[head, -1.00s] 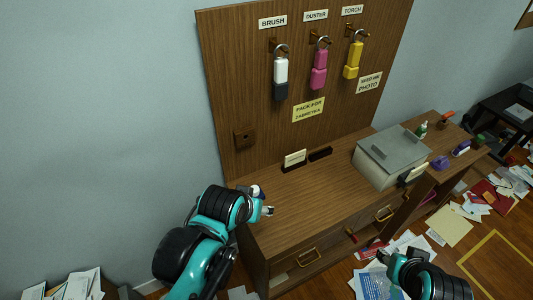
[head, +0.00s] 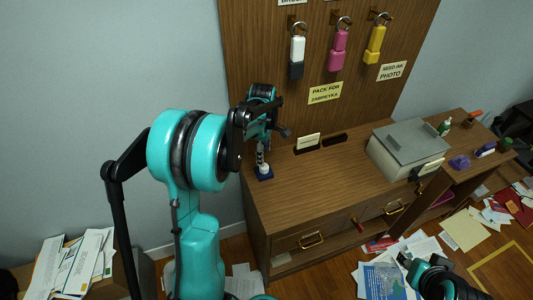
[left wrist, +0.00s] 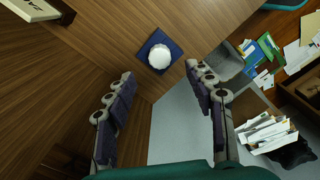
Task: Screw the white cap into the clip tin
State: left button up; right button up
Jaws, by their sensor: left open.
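A white round cap (left wrist: 160,56) sits on a small dark blue square piece (left wrist: 172,43) on the wooden desk top in the left wrist view. In the head view the white cap (head: 264,169) and its blue piece (head: 266,177) are at the desk's left end. I cannot tell whether the blue piece is the clip tin. My left gripper (left wrist: 160,72) is open and empty, pointing down above the cap, with a finger on each side of it in the picture. In the head view the left gripper (head: 262,150) is partly hidden by its arm. My right gripper (head: 404,260) is low at right, fingers unclear.
A grey printer (head: 402,150) stands on the desk's right part. A small card holder (head: 308,143) and dark tray (head: 334,140) stand by the pegboard (head: 265,60) with hanging padlocks. The middle of the desk top is clear. Papers (head: 395,260) litter the floor.

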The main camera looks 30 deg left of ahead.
aim_at(264, 169)
pick_arm(q)
notch_tip(264, 169, down, 8)
jog(key=b, duration=0.2)
jog(key=shift+w+r+b, duration=0.1)
jog(key=shift+r+b, duration=0.15)
jog(key=shift+b, duration=0.1)
grip_shut()
jog(key=m, duration=0.8)
jog(key=shift+m, duration=0.4)
